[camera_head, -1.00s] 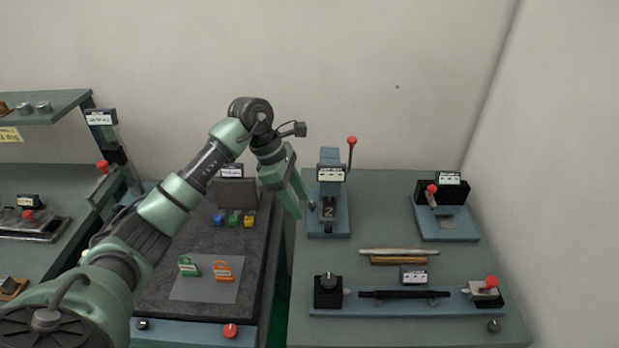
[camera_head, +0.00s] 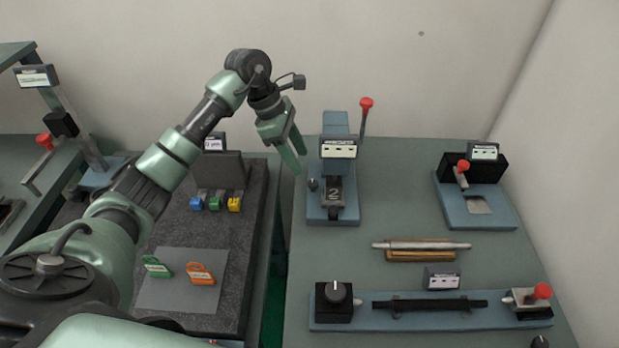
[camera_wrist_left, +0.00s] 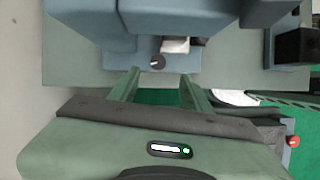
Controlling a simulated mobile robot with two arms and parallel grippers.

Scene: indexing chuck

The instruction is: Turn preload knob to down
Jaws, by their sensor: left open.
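A small dark knob (camera_head: 313,184) sits on that device's left side. In the left wrist view a dark knob with a light mark (camera_wrist_left: 157,62) appears between and beyond the open fingertips (camera_wrist_left: 160,78), apart from them. A larger black dial knob with a white mark (camera_head: 336,291) tops the black block at the front of the right table. No readable label shows which is the preload knob. My right gripper is out of view.
A red-tipped lever (camera_head: 366,104) rises at the blue device's right. A metal rod on a wooden rest (camera_head: 421,246) and a long blue fixture (camera_head: 380,320) lie toward the front. Green and orange tags (camera_head: 200,273) lie on the left bench.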

